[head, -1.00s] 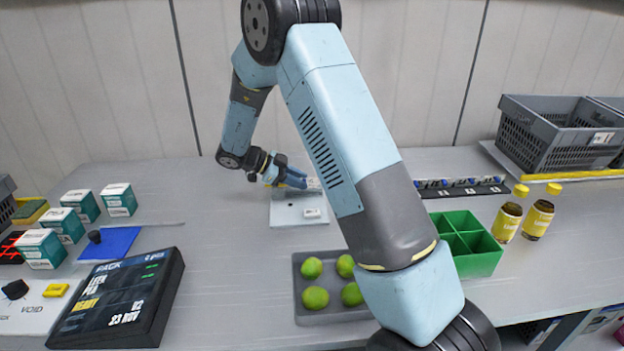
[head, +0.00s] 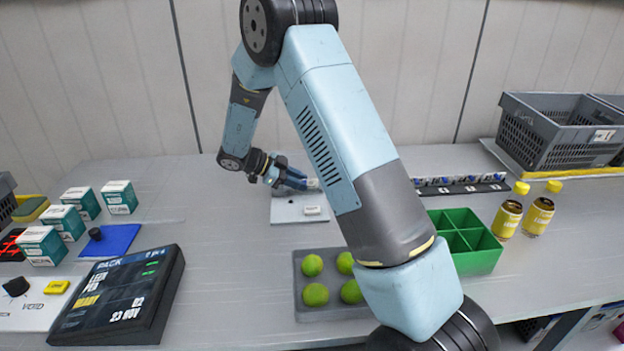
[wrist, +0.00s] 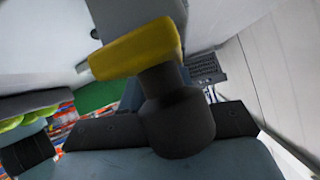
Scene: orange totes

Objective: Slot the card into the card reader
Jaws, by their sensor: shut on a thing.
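My gripper (head: 305,187) is low over the back edge of a light grey plate (head: 287,213) at the middle back of the table. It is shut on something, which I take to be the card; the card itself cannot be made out. A small white block (head: 313,183) is close by the fingertips, partly behind my arm; it may be the card reader, and I cannot tell whether anything is in it.
A small white box (head: 313,210) sits on the plate's right front. A grey tray of limes (head: 334,312) lies in front, with a green divided bin (head: 480,262) to its right. A black panel (head: 150,325) stands front left. Bare table lies left of the plate.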

